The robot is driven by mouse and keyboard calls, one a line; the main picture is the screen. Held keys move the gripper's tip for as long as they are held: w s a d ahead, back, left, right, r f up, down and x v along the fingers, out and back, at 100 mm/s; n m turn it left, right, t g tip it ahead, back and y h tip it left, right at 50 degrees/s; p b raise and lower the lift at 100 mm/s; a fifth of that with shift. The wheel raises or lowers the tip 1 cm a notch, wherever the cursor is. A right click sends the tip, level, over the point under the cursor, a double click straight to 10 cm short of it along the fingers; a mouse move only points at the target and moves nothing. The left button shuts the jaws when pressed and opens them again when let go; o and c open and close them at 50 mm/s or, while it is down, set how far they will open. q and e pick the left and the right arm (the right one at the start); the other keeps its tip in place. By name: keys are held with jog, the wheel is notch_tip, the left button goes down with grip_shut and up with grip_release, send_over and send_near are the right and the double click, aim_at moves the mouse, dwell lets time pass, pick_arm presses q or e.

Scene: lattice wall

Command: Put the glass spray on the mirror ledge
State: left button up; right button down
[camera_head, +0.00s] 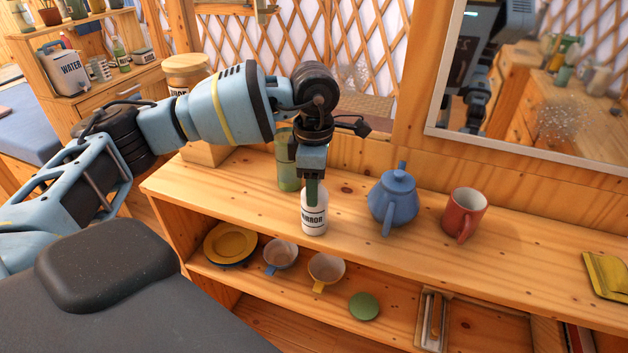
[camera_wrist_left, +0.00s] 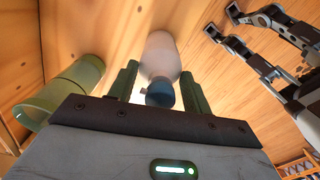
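The white spray bottle, labelled with a word ending in "RROR" (camera_head: 314,222), stands upright on the wooden shelf unit's top, near its front edge. My left gripper (camera_head: 313,190) points down over its upper part. In the left wrist view the bottle (camera_wrist_left: 161,55) and its blue head (camera_wrist_left: 160,93) lie between the two green fingers of my left gripper (camera_wrist_left: 158,85). Narrow gaps show on both sides of the head, so the gripper looks open. The mirror (camera_head: 545,85) is at the upper right, with a pale lower frame edge; I cannot tell its ledge apart from the wood below.
A green cylinder (camera_head: 287,165) stands close behind my gripper. A blue teapot (camera_head: 393,200) and a red mug (camera_head: 465,213) stand right of the bottle. A yellow item (camera_head: 606,275) lies at far right. The top between mug and yellow item is clear. Dishes sit on the lower shelf.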

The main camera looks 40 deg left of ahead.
pick_arm(q)
jog(key=o, duration=0.5)
jog(key=shift+c, duration=0.2)
notch_tip(320, 180, up, 12)
jog(key=shift+r, duration=0.2)
